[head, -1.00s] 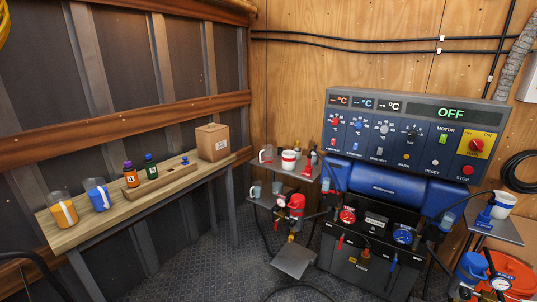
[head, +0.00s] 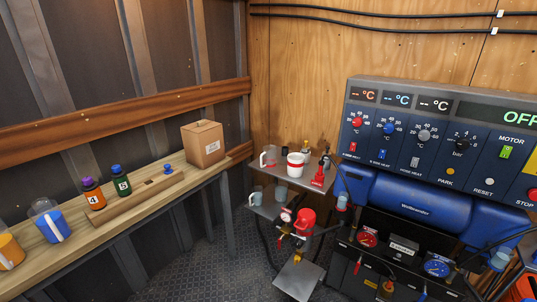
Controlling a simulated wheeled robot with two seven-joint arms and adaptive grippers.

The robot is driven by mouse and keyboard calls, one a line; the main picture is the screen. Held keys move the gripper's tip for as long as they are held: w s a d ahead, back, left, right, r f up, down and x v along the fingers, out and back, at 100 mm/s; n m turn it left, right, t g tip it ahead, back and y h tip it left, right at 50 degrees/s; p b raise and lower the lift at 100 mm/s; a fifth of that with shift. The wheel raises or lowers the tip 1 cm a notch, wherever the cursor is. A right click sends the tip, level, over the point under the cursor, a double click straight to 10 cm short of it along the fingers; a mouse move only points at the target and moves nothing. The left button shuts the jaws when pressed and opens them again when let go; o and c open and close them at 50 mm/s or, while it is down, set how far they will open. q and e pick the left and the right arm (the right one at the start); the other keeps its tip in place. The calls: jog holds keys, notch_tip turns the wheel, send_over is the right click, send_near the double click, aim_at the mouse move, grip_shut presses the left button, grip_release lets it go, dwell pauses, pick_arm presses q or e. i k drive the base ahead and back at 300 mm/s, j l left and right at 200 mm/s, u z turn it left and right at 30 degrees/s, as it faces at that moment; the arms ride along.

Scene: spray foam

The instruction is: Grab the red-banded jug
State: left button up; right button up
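A white, round container with a red band (head: 295,166) stands upright on the small upper metal shelf right of the wooden bench. Beside it, to its left, stands a clear jug with red on it (head: 268,157). Both look small, and I cannot tell for certain which one is the red-banded jug. Neither of my grippers shows in the head view.
A red hand pump (head: 319,178) stands at the shelf's right. Lower are cups (head: 256,195), a gauge and a red pump (head: 305,219). The bench (head: 125,220) carries bottles, blue and orange jugs and a cardboard box (head: 203,144). A machine (head: 420,205) stands right; floor between is partly open.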

aim_at(267, 157)
jog(key=i+z, duration=0.15)
jog(key=i, duration=0.35)
jog(key=i+j+z, duration=0.15)
jog(key=i, duration=0.35)
jog(key=i+j+z, duration=0.15)
jog(key=i, duration=0.4)
